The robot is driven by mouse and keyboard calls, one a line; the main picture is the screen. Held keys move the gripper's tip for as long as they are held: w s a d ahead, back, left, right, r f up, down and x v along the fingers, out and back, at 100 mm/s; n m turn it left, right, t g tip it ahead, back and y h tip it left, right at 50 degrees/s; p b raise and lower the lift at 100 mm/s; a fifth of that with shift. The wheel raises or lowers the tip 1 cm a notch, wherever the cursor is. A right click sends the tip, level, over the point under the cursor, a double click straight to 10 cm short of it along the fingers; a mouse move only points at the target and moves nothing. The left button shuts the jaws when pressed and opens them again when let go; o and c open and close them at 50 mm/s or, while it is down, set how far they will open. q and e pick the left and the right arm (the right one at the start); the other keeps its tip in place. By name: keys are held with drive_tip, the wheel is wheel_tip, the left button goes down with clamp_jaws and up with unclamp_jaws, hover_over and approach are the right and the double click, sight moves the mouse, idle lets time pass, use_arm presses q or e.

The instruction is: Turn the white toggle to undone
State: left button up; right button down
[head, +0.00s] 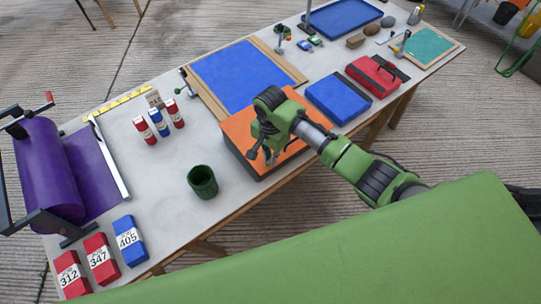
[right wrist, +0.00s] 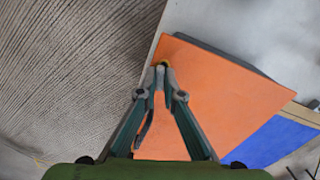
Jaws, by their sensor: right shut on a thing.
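An orange-topped flat case (head: 238,132) with dark sides lies near the table's front edge. My right gripper (head: 260,155) is over its front part, pointing down. In the right wrist view my right gripper (right wrist: 162,72) has its fingertips together at the edge of the orange top (right wrist: 225,85). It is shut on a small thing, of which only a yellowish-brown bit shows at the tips. I cannot make out a white toggle; the fingers may hide it. My left gripper is not in view.
A green cup (head: 202,181) stands left of the case. Red and blue packets (head: 129,240) lie front left. Bare table shows around the cup.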

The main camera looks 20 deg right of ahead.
drive_tip(key=shift+w+d+r+m, duration=0.1)
drive_tip(key=shift+m, duration=1.5)
drive_tip(key=shift+w, duration=0.1)
drive_tip(key=c, duration=2.2)
unclamp_jaws()
drive_tip(key=shift+r, duration=0.2)
wheel_tip(320, 180, up, 12)
drive_tip(key=shift+f, duration=0.2)
